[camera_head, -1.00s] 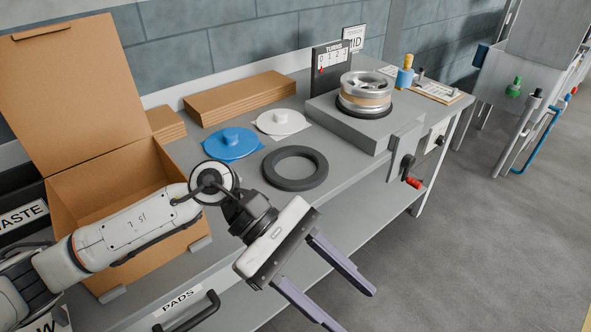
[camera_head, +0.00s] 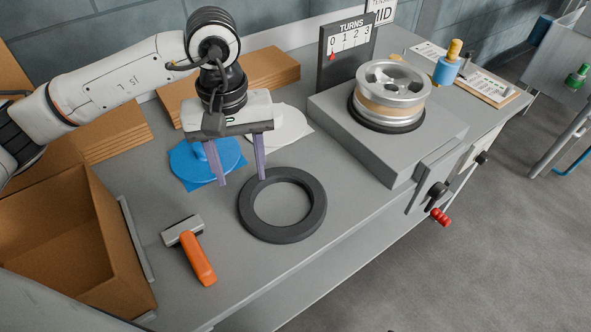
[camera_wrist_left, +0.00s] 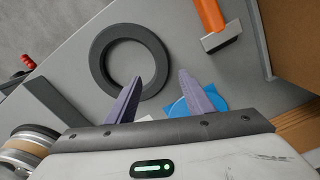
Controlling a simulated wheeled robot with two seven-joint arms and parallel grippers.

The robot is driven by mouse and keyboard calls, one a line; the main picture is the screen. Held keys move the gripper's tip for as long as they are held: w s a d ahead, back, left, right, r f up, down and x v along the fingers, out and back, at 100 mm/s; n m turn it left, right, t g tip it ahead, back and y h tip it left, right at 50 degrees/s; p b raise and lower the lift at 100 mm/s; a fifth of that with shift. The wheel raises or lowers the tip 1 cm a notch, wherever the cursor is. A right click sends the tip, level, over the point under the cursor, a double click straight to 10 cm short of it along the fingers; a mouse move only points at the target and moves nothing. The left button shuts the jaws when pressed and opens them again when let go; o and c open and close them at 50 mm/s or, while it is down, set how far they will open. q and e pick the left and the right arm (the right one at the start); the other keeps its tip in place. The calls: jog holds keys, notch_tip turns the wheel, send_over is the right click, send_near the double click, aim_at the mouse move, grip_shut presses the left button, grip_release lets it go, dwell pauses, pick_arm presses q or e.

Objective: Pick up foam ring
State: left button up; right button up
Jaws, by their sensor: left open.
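The foam ring (camera_head: 309,226) is a dark grey ring lying flat on the grey workbench. It also shows in the left wrist view (camera_wrist_left: 97,71), ahead of the fingers. My left gripper (camera_head: 241,182) is open and empty, fingers pointing down, above the bench at the ring's back-left edge. In the wrist view the left gripper's two purple fingers (camera_wrist_left: 157,85) are spread apart, one tip overlapping the ring's edge in the picture. I cannot tell whether it touches. My right gripper is not in view.
A hammer with an orange handle (camera_head: 197,259) lies left of the ring. A blue lidded disc (camera_head: 190,166) and a white one (camera_head: 292,122) lie behind. A wheel on a grey block (camera_head: 357,142) stands right. An open cardboard box (camera_head: 108,215) stands left.

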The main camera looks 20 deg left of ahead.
pick_arm(q)
send_over(245, 206)
jog(key=f, duration=0.4)
jog(key=shift+s+d+f, duration=0.1)
jog(key=shift+s+d, duration=0.05)
jog(key=shift+s, duration=0.05)
notch_tip(245, 206, down, 5)
jog(key=shift+w+r+p, duration=0.1)
jog(key=shift+p, duration=0.75)
jog(key=shift+w+f, duration=0.1)
jog(key=shift+f, duration=0.3)
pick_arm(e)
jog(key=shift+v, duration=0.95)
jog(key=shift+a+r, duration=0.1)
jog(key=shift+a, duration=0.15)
pick_arm(q)
jog(key=c, duration=1.1)
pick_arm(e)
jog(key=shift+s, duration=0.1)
